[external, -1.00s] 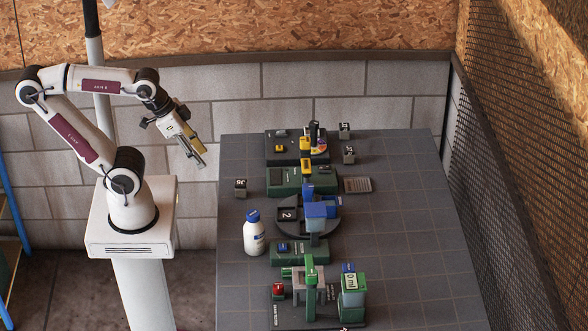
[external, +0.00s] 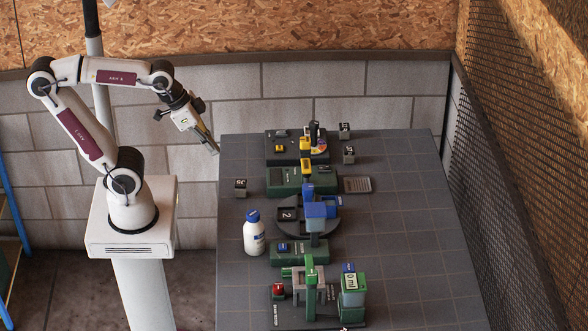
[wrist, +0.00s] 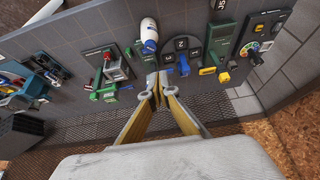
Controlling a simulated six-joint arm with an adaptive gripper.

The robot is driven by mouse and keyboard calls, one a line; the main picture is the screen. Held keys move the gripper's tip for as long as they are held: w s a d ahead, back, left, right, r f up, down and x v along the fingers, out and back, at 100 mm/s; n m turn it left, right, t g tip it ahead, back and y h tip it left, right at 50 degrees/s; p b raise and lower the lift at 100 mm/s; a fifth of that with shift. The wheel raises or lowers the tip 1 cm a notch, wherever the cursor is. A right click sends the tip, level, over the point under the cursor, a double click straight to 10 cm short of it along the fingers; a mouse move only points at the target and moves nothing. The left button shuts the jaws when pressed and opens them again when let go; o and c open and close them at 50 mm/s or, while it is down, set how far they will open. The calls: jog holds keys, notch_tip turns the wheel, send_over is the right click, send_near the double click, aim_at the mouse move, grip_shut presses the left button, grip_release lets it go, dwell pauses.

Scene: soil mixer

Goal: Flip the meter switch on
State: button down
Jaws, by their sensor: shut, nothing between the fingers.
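A dark box with a coloured dial (external: 318,147), which looks like the meter (external: 271,158), stands at the far end of the table. It carries a small yellow part (external: 280,148) and a grey part (external: 281,132); I cannot tell which is the switch or its position. In the wrist view the meter's dial (wrist: 249,49) shows at the upper right. My gripper (external: 215,151) is shut and empty, in the air at the table's far left edge, left of the meter and apart from it. Its closed fingertips also show in the wrist view (wrist: 157,90).
A green unit with a yellow part (external: 285,181), a round turntable with a blue-topped block (external: 320,210), and green machines (external: 352,296) stand nearer. The table's right side (external: 415,220) is clear.

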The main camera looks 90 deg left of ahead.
jog(key=w+a+r, duration=0.1)
jog(key=w+a, duration=0.3)
jog(key=w, duration=0.7)
jog(key=g, duration=0.1)
send_over(324, 166)
jog(key=s, duration=0.5)
notch_tip(324, 166, down, 16)
jog(key=shift+s+f, duration=0.25)
jog(key=shift+s, duration=0.15)
jog(key=shift+s+x, duration=0.2)
jog(key=shift+x, duration=3.3)
jog(key=shift+s+x, duration=0.15)
jog(key=shift+x, duration=3.3)
jog(key=shift+f, duration=0.15)
